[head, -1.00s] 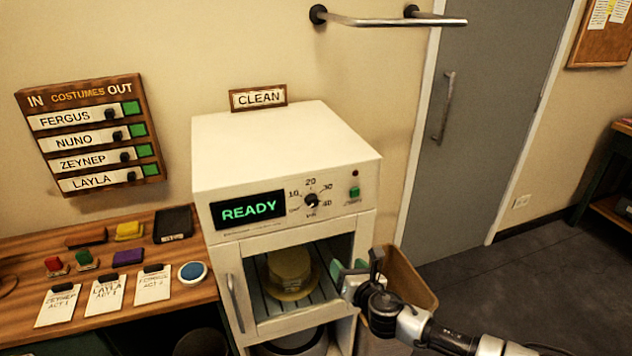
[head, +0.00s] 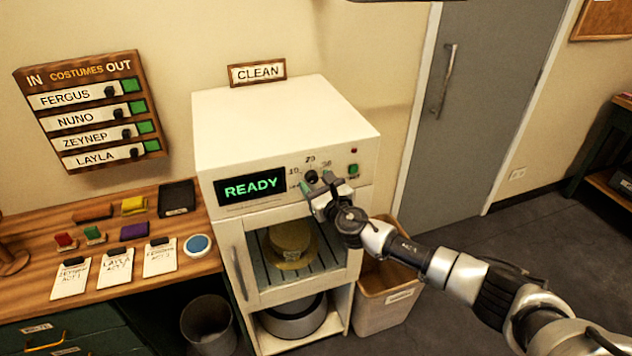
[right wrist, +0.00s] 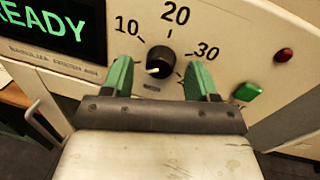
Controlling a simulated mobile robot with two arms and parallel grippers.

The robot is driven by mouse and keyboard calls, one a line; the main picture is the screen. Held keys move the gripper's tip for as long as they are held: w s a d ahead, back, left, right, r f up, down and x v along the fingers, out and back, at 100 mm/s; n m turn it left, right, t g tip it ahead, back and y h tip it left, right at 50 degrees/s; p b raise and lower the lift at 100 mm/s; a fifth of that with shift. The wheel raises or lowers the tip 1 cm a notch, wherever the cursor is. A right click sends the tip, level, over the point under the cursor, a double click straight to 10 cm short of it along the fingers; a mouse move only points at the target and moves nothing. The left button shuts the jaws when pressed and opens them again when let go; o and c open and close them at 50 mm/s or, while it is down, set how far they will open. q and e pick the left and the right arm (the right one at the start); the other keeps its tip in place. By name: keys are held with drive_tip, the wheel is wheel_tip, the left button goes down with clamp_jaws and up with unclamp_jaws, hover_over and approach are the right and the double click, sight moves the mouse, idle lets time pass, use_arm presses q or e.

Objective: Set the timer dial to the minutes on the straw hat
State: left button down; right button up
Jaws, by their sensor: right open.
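The timer dial (head: 311,177) is a small black knob on the front panel of the white cabinet (head: 270,120). In the right wrist view the dial (right wrist: 160,60) has 10, 20 and 30 printed around it, and its white mark points to the lower left. My right gripper (head: 318,184) is open in front of the panel; its green fingertips (right wrist: 160,80) show on either side of the dial, with gaps to it. My left gripper is not in view.
The display (head: 250,187) reads READY. A green button (right wrist: 247,92) and a red lamp (right wrist: 284,55) are right of the dial. A bin (head: 385,300) stands right of the cabinet. The wooden table (head: 110,215) at left holds cards and coloured blocks.

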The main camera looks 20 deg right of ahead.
drive_tip(key=shift+w, duration=0.3)
drive_tip(key=c, duration=0.9)
